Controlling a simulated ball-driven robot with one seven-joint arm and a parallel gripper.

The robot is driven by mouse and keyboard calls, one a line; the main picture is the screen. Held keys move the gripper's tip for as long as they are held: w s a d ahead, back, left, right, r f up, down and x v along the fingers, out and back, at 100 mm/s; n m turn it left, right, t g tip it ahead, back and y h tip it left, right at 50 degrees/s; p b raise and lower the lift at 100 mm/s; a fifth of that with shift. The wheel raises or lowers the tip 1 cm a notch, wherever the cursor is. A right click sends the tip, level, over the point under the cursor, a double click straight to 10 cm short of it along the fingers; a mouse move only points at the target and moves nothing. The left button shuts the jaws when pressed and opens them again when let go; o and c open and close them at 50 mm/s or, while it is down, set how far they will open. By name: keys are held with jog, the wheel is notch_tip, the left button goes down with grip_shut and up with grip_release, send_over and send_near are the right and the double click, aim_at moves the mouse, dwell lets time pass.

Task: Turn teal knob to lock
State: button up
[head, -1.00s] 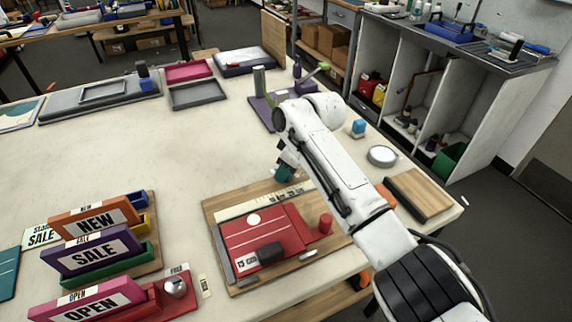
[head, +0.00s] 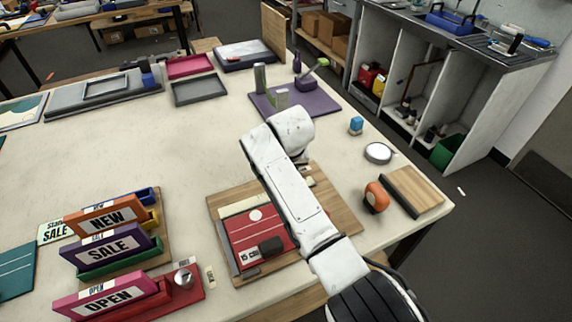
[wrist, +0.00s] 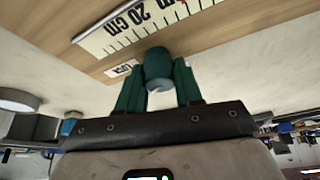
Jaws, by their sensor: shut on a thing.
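The teal knob (wrist: 158,75) is between the two dark green fingers of my gripper (wrist: 159,66) in the wrist view. The fingers are shut on its sides. A small white label (wrist: 122,70) with dark letters lies beside the knob, and a white ruler strip (wrist: 150,22) marked "20 cm" runs along the wood just beyond it. In the head view, my arm hides the gripper and the knob. The wooden board (head: 335,205) with a red plate (head: 245,225) shows on both sides of the arm.
An orange object (head: 376,198) and a wooden block (head: 413,191) stand right of my arm. A round white-topped dish (head: 378,153) and a blue item (head: 356,125) lie behind them. Sign holders (head: 105,245) fill the front left. The table's middle (head: 150,140) is clear.

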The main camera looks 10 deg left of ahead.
jog(key=m+h+b, duration=0.1)
jog(key=m, duration=0.3)
jog(key=shift+h+b, duration=0.3)
jog(key=shift+m+h+b, duration=0.3)
jog(key=shift+m+b, duration=0.05)
jog(key=shift+m, duration=0.35)
jog(key=o, duration=1)
jog(key=v, duration=1)
jog(key=shift+s+a+r+b, duration=0.1)
jog(key=shift+s+r+b, duration=0.1)
jog(key=shift+r+b, duration=0.15)
jog(key=shift+r, duration=0.1)
